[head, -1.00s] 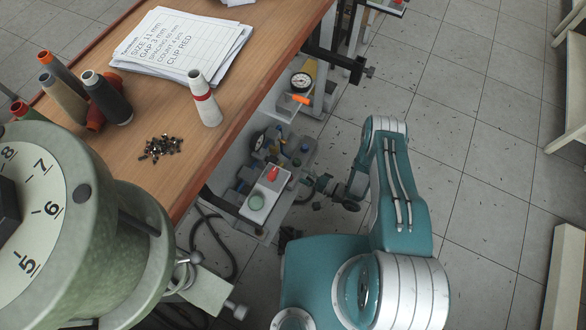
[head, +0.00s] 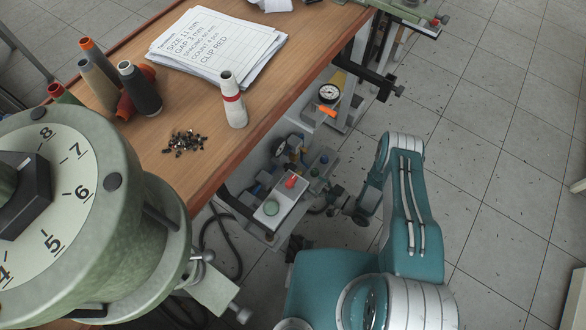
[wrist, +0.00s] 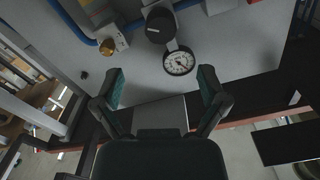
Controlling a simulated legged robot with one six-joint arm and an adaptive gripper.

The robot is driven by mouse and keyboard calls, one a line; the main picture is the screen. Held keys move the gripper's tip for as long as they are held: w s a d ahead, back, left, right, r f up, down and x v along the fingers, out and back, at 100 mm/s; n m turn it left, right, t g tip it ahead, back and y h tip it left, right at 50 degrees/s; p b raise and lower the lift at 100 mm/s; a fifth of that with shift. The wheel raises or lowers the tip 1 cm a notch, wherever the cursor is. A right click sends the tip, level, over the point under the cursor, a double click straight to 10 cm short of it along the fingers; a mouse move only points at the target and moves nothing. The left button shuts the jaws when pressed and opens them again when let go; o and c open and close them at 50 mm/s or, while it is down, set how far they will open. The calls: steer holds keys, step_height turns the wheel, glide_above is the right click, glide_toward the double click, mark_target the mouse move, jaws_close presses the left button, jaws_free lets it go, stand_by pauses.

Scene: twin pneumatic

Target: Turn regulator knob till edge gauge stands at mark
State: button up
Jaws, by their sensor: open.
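In the wrist view a black round knob (wrist: 160,25), likely the regulator knob, sits on a pale panel, with a small white-faced gauge (wrist: 179,63) just below it. My gripper (wrist: 161,86) is open and empty, its two green-padded fingers apart below the gauge and clear of the knob. In the head view my gripper's dark end (head: 340,200) is low beside the table. A gauge (head: 280,146) shows under the table edge. Another white-faced gauge (head: 329,93) stands farther back above an orange tag (head: 327,111). I cannot tell which is the edge gauge; needles and mark are unreadable.
A control box (head: 276,205) with red and green buttons sits beside my gripper. A brass fitting (wrist: 108,47) and blue hoses lie left of the knob. The wooden table (head: 205,165) carries thread cones and papers. The tiled floor at right is free.

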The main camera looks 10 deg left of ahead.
mark_target(295, 171)
steer(key=x, duration=1)
steer(key=shift+d, duration=0.1)
steer(key=c, duration=1.1)
